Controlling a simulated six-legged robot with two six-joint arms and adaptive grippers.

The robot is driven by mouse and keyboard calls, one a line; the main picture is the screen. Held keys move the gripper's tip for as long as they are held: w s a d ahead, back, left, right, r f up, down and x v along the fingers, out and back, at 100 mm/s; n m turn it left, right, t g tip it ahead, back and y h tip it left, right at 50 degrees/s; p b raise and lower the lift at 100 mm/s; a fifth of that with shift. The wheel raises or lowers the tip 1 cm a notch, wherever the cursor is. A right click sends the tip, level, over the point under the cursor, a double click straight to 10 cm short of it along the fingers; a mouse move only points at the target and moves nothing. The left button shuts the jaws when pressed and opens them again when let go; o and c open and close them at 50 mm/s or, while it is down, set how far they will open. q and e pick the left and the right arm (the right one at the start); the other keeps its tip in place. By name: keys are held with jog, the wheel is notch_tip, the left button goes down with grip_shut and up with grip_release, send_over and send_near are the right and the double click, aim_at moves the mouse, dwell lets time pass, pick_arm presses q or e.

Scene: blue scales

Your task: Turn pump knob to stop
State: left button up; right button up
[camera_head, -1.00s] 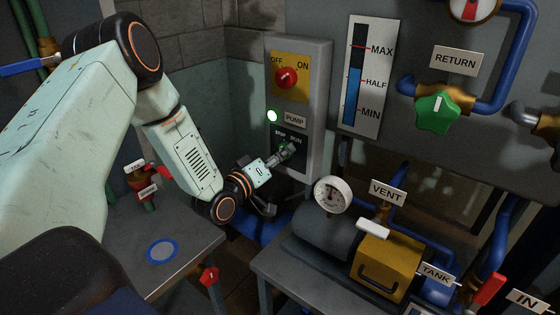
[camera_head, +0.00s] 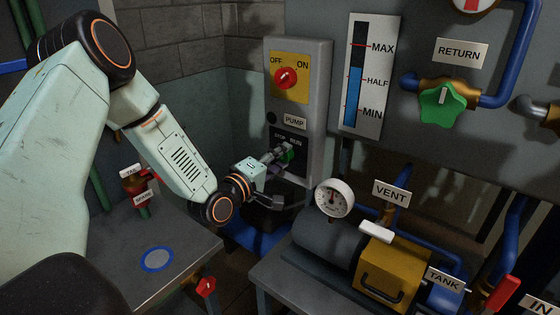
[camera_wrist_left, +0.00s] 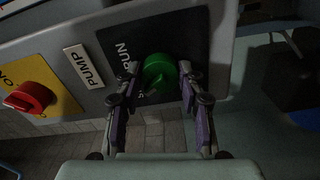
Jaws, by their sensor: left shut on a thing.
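The green pump knob (camera_head: 288,156) sits on the dark STOP/RUN plate (camera_head: 297,138), low on the grey control panel (camera_head: 314,90). My left gripper (camera_head: 279,154) is at the knob. In the left wrist view the green knob (camera_wrist_left: 160,72) is between the two fingers of my left gripper (camera_wrist_left: 158,78), which are shut on it. The RUN label shows there beside the left finger. The fingers hide part of the knob and plate, and I cannot tell exactly where the knob points. The round lamp (camera_head: 272,117) next to the PUMP label is dark. My right gripper is not in view.
A red OFF/ON knob (camera_head: 286,78) on a yellow plate is above. A level gauge (camera_head: 355,85) is to the right, its blue column near HALF. The grey pump with yellow box (camera_head: 387,268) stands lower right. A grey table (camera_head: 190,262) is below my left arm.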

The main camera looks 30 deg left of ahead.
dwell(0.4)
pick_arm(q)
jog(key=o, duration=1.2)
jog(key=shift+s+a, duration=0.15)
jog(key=shift+s, duration=1.75)
jog(key=shift+s+a, duration=0.15)
jog(key=shift+s, duration=1.7)
